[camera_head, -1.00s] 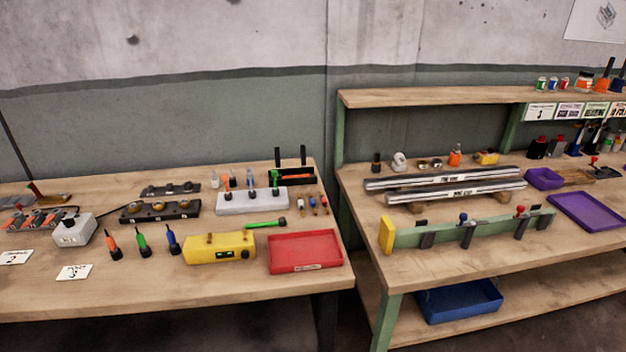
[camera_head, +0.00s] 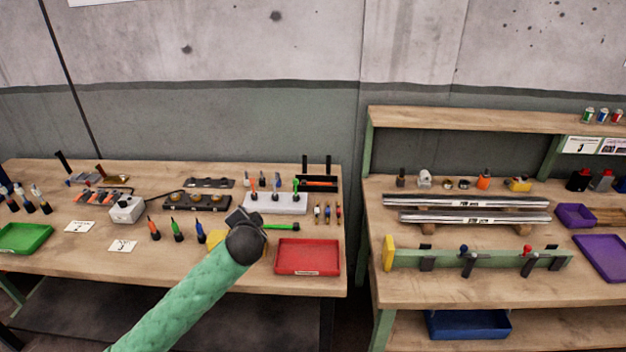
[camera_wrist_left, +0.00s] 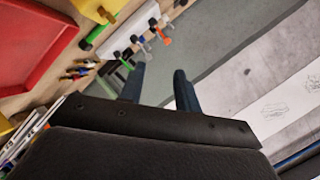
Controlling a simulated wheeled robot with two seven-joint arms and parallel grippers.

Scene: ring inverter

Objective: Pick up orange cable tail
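An orange-tipped piece with a dark base (camera_head: 153,228) stands upright on the left bench, beside a similar green one (camera_head: 177,230) and blue one (camera_head: 200,233). Another slim orange piece (camera_head: 253,187) stands at a white block (camera_head: 275,204); it also shows in the left wrist view (camera_wrist_left: 163,36). I cannot tell which orange piece is the cable tail. My left gripper (camera_head: 240,217) is above the bench, in front of the white block. In the left wrist view its two fingers (camera_wrist_left: 160,72) are apart, with nothing between them. My right gripper is out of view.
A red tray (camera_head: 307,257) lies right of my left gripper. A yellow box (camera_head: 216,240) is partly hidden behind my left arm. A green-handled tool (camera_head: 282,227) lies near the gripper. A grey box (camera_head: 126,208) and a green tray (camera_head: 25,238) are further left.

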